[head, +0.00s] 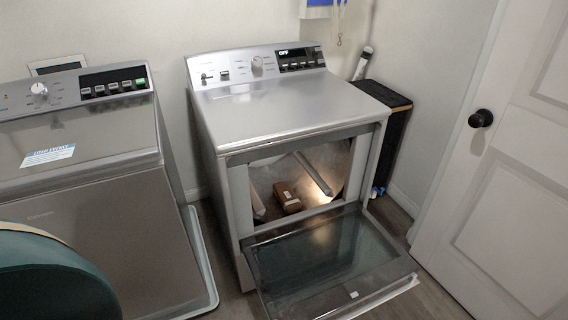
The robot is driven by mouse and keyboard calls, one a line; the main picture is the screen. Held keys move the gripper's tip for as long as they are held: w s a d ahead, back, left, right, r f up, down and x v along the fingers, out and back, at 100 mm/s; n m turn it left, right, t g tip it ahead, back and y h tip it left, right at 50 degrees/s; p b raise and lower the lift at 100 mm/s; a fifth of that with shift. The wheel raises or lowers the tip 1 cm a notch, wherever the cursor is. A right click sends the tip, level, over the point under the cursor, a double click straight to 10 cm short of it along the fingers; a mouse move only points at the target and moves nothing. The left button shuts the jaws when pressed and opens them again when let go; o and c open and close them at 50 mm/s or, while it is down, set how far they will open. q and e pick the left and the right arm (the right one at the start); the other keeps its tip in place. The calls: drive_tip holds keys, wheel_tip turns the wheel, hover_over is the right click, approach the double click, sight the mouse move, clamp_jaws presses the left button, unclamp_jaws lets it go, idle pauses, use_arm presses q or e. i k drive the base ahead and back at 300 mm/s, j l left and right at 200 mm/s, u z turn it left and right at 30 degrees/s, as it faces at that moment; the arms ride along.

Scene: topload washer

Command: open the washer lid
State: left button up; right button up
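The washer (95,235) stands at the left, a grey machine with a rear control panel (85,92) that has a knob and a green-lit button. Its lid (105,128) is the flat grey top in front of the panel and looks shut. A white and blue label (48,156) lies on the left part of the top. The washer's lower left is hidden and its left edge is cut off by the frame. Neither of my grippers is in view.
A dryer (285,105) stands right of the washer across a narrow gap. Its front door (325,255) hangs open, with a brown box (287,197) inside. A black bin (390,130) and a white door (525,150) are at the right. Some floor (440,295) is clear there.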

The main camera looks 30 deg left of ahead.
sight(40, 149)
drive_tip(key=u, duration=2.5)
